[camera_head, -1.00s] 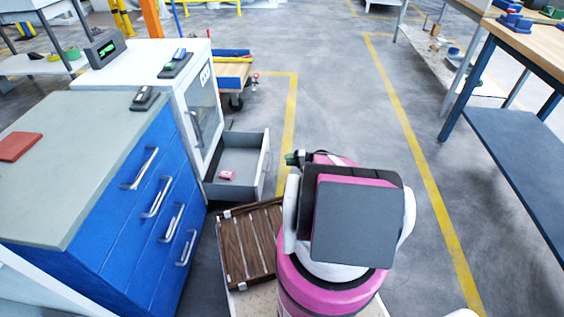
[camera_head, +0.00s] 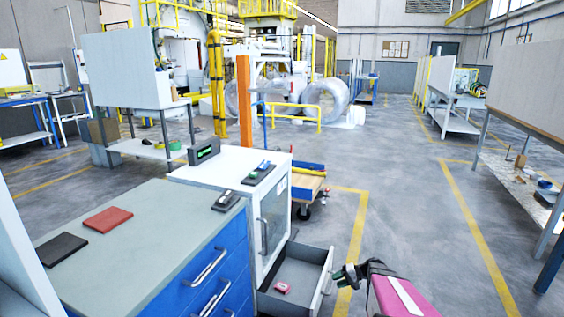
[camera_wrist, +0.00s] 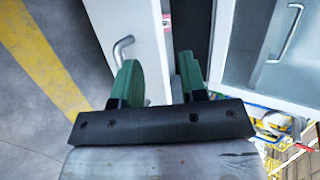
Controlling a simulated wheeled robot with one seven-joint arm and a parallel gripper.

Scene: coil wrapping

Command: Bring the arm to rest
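My gripper (camera_head: 345,277) is at the bottom of the head view, just right of the front panel of an open grey drawer (camera_head: 311,257). My pink arm segment shows behind it at the bottom right. In the wrist view, the two green fingers of my gripper (camera_wrist: 158,75) stand apart with nothing held between them. The drawer's white front panel (camera_wrist: 112,22) with its handle shows beyond the left finger. Whether the fingers touch the drawer cannot be told. Most of my arm is out of the head view.
A small pink box (camera_head: 283,288) lies in the drawer. The drawer belongs to a white cabinet (camera_head: 275,205). A blue cabinet (camera_head: 215,275) with several handles stands at the left. Open floor (camera_head: 405,220) lies to the right, with workbenches beyond.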

